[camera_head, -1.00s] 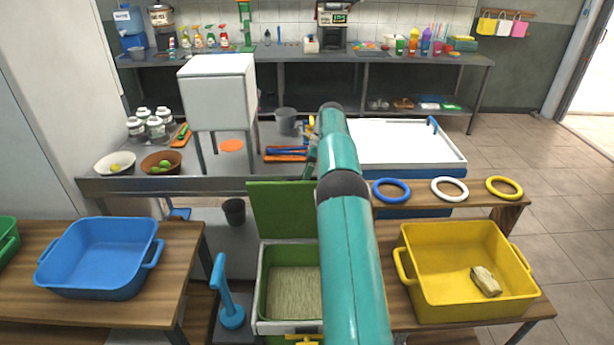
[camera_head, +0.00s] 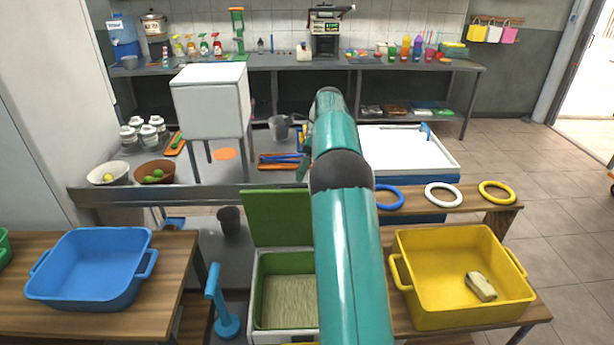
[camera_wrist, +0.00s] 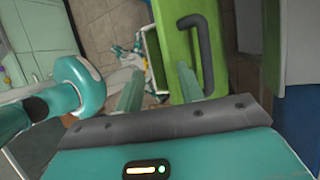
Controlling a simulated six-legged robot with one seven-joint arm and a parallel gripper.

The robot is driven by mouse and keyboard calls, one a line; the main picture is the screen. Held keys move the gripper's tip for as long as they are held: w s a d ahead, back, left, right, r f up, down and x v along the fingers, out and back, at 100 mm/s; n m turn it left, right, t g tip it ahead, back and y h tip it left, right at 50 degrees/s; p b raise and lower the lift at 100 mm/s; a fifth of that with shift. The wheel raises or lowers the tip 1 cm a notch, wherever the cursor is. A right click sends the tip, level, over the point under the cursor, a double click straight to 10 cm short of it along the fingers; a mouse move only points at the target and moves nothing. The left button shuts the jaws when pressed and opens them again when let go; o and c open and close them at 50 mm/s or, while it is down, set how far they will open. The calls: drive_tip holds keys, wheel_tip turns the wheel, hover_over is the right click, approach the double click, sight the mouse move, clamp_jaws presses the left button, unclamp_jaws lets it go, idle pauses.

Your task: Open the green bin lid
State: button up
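The green bin lid (camera_head: 277,217) stands raised, roughly upright, at the back edge of the bin (camera_head: 256,285). The bin's opening is uncovered, showing a green inside and a pale, streaked bottom or fill. In the wrist view, a green panel that looks like the lid (camera_wrist: 176,48) carries a dark bent handle (camera_wrist: 207,52). My gripper (camera_wrist: 157,76) has its two fingers apart with nothing held between them. The right finger is close to the green panel; I cannot tell whether it touches. In the head view my arm hides the bin's right side and most of the gripper.
A blue tub (camera_head: 92,268) stands on the left table and a yellow tub (camera_head: 420,300) on the right table. A blue upright handle (camera_head: 218,300) stands just left of the bin. Behind is a metal counter with a white box (camera_head: 210,100) and a grey pot (camera_head: 279,128).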

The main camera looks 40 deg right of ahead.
drive_tip(key=s+a+r, duration=0.4)
drive_tip(key=s, duration=0.4)
drive_tip(key=shift+a, duration=0.15)
drive_tip(key=shift+s+r, duration=0.1)
drive_tip(key=shift+s, duration=0.15)
idle(0.3)
